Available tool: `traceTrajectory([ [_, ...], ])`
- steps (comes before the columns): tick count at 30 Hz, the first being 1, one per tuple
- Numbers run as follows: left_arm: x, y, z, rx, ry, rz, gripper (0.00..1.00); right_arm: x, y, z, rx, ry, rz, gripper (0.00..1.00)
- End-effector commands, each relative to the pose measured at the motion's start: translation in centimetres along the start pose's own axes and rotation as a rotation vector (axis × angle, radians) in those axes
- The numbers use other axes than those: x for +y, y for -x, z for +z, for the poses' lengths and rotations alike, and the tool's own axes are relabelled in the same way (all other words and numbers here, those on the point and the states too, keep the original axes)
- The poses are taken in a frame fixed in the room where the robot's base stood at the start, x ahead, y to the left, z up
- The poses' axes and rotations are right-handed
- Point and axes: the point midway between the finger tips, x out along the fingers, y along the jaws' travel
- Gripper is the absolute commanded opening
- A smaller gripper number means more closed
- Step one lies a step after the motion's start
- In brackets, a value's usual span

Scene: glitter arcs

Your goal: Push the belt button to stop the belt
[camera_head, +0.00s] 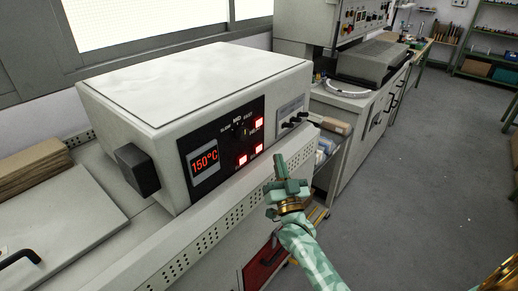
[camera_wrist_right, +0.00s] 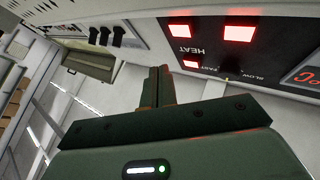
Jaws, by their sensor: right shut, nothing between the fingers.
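A white boxy machine (camera_head: 160,110) carries a dark control panel (camera_head: 215,140) on its front, with an orange "150°C" display and red-lit square buttons. The buttons are at the upper right (camera_head: 257,124), below it (camera_head: 258,149) and lower left (camera_head: 241,160). I cannot read which one is for the belt. In the right wrist view, lit squares show at top (camera_wrist_right: 239,33), (camera_wrist_right: 180,29) and near the fingers (camera_wrist_right: 190,63), with a "HEAT" label. My right gripper (camera_head: 281,168) is shut and empty, in front of the panel's right side, seemingly apart from it. My left gripper is not in view.
A knob with "SLOW MID FAST" marks (camera_head: 240,131) sits on the panel. Black switches (camera_head: 295,120) are to its right. A dark block (camera_head: 137,170) juts from the machine's left end. A perforated white rail (camera_head: 190,250) runs below. Grey floor (camera_head: 420,180) is open to the right.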

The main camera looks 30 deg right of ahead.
Motion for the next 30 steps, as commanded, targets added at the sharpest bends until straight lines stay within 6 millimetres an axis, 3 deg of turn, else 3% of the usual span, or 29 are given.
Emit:
traceTrajectory([
  [3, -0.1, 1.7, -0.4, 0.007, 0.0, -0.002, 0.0, 0.1, 0.5, -1.3, -0.024, 0.022, -0.033, 0.0],
  [11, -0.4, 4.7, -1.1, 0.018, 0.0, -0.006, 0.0, 1.1, 1.7, -4.8, -0.081, -0.233, 0.058, 0.0],
  [20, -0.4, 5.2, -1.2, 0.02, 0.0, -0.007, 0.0, 1.8, 3.2, -3.7, -0.227, -0.409, 0.229, 0.0],
  [30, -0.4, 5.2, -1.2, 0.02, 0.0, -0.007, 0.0, 2.3, 3.5, -3.1, -0.265, -0.364, 0.265, 0.0],
])
